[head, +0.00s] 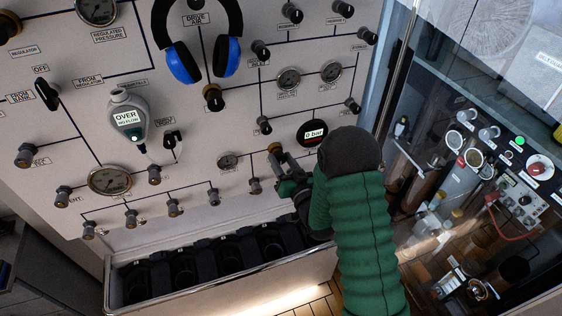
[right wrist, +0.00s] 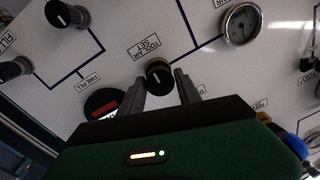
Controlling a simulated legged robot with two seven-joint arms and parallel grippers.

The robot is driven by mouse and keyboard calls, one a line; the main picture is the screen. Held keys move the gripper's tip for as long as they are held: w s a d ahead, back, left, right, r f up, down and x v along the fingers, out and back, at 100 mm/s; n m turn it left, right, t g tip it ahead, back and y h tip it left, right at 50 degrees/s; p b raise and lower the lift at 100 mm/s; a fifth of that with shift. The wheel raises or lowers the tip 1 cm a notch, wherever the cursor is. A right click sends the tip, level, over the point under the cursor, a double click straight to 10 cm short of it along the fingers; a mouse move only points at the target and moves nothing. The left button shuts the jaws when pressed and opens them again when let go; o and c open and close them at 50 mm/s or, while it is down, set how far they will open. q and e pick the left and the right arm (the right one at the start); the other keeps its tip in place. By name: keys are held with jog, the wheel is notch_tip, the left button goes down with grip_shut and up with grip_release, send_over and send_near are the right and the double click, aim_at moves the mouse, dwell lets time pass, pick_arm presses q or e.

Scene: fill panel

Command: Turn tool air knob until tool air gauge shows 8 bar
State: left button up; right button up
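The tool air knob (right wrist: 158,73), black with a brass base, is labelled "TOOL AIR SET" in the right wrist view. It also shows on the panel in the head view (head: 275,149). My right gripper (right wrist: 160,84) is open, its fingers either side of the knob; small gaps show and no grip is visible. In the head view the right gripper (head: 283,170) is at the panel, just below the knob. A small dial gauge (right wrist: 241,25) is joined to the knob by a line; its label and reading are unclear. My left gripper is out of view.
A round dark display reading "0 bar" (head: 313,132) is right of the knob in the head view. More knobs and gauges crowd the panel. Headphones (head: 198,45) hang above. A dark-slotted trough (head: 215,262) runs below. A glass pane (head: 440,100) stands at right.

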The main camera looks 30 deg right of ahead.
jog(key=shift+o, duration=1.2)
jog(key=shift+d, duration=0.1)
jog(key=shift+s, duration=0.1)
jog(key=s+a+p, duration=0.2)
jog(key=s+p, duration=0.5)
jog(key=s, duration=0.9)
jog(key=shift+s+a+f, duration=0.15)
jog(key=shift+s+a, duration=0.05)
jog(key=shift+a, duration=0.05)
jog(key=shift+w+a, duration=0.1)
jog(key=shift+a, duration=0.05)
